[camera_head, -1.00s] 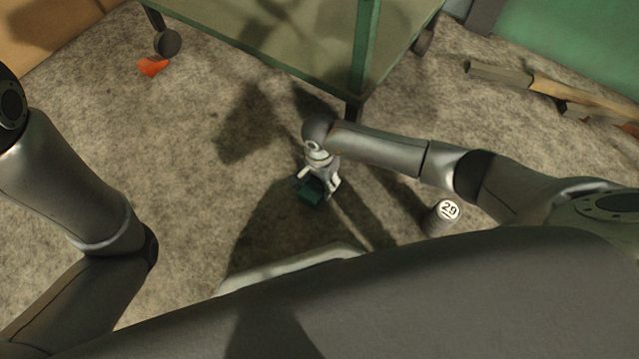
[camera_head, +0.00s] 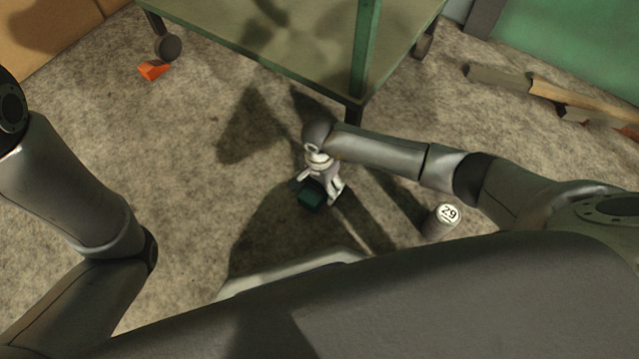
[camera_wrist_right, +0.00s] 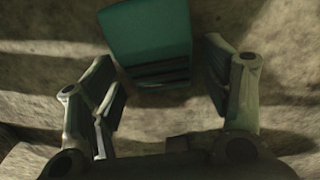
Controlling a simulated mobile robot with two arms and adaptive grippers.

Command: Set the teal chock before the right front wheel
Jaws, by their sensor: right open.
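The teal chock (camera_head: 311,196) is on the floor, in the shadow in front of the cart. My right gripper (camera_head: 323,193) is over it, pointing down. In the right wrist view the chock (camera_wrist_right: 150,40) shows its ribbed end toward me, between and just beyond the open fingers (camera_wrist_right: 163,88). Gaps show on both sides, so the gripper is not closed on it. The cart (camera_head: 290,35) has a front leg (camera_head: 353,110) near my right wrist; the wheel under it is hidden by my arm. My left arm shows at the left, but its gripper is out of view.
An orange chock (camera_head: 154,70) lies by the cart's left front wheel (camera_head: 168,46). A grey cylinder marked 29 (camera_head: 441,219) stands right of my right gripper. Wooden beams (camera_head: 560,95) lie at the right. The floor at the left middle is clear.

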